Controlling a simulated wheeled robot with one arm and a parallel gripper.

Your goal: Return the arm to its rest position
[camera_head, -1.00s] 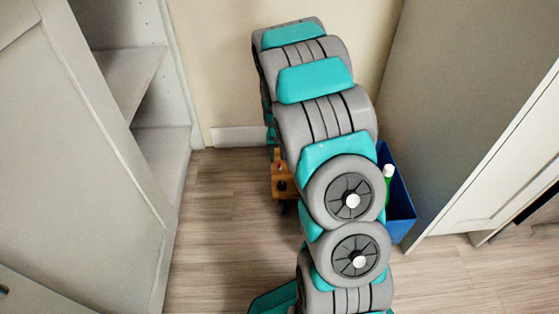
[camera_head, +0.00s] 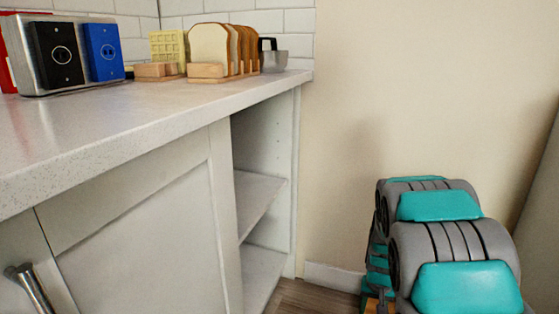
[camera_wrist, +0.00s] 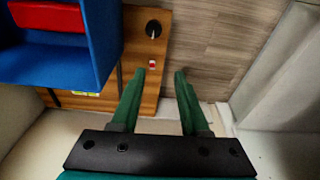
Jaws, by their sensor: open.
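My arm (camera_head: 450,245), with grey and teal segments, shows at the lower right of the head view, in front of the beige wall. Its lower part is cut off by the picture edge there. My gripper (camera_wrist: 160,74) shows in the wrist view with two green fingers spread apart and nothing between them. The fingers point down toward a wooden board and the wood floor (camera_wrist: 218,45). The gripper itself is outside the head view.
A blue bin (camera_wrist: 100,62) with a red item (camera_wrist: 47,15) stands on the wooden board (camera_wrist: 150,52), left of the fingers. The counter (camera_head: 150,115) holds a bread rack (camera_head: 205,72), metal cup (camera_head: 274,62) and appliance (camera_head: 70,52). Open shelves (camera_head: 255,200) lie below.

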